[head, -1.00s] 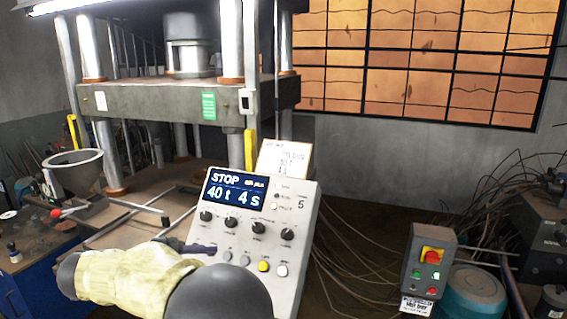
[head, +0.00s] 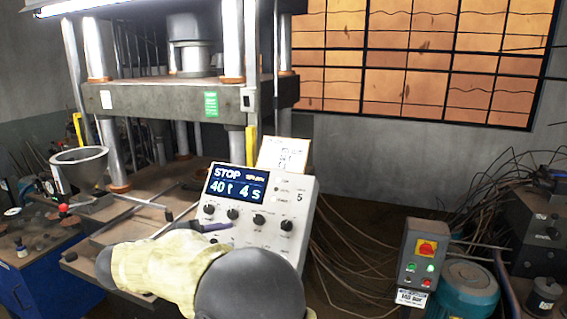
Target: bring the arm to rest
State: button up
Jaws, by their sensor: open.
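My arm, in a pale yellow sleeve with dark grey joints, reaches in from the bottom of the head view. My gripper (head: 208,227) shows only as a dark finger part beyond the sleeve, in front of the lower left of the control panel (head: 296,240). I see nothing held in it; most of it is hidden behind my arm. Whether it touches the panel, I cannot tell. The panel's screen (head: 237,185) reads STOP, 40 t, 4 s. My arm hides the panel's lower left part and its lower buttons.
A large press (head: 160,98) stands behind the panel. A grey funnel (head: 80,172) and a blue bench (head: 60,287) are at the left. A switch box (head: 412,255) with a red and yellow switch and a blue motor (head: 465,292) stand at the right. Loose wires lie between.

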jog(key=w+d+n+t+y, duration=0.5)
jog(key=w+d+n+y, duration=0.5)
jog(key=w+n, duration=0.1)
jog(key=s+d+f+n+g, duration=0.2)
jog(key=s+d+f+g, duration=0.2)
jog(key=s, duration=0.5)
jog(key=s+d+f+n+g+y, duration=0.1)
jog(key=s+d+f+n+g, duration=0.2)
jog(key=s+d+f, duration=0.5)
jog(key=s+d+f+n+g, duration=0.3)
jog(key=s+d+f+g, duration=0.2)
jog(key=s+f, duration=0.3)
jog(key=s, duration=0.3)
jog(key=shift+d+g, duration=0.4)
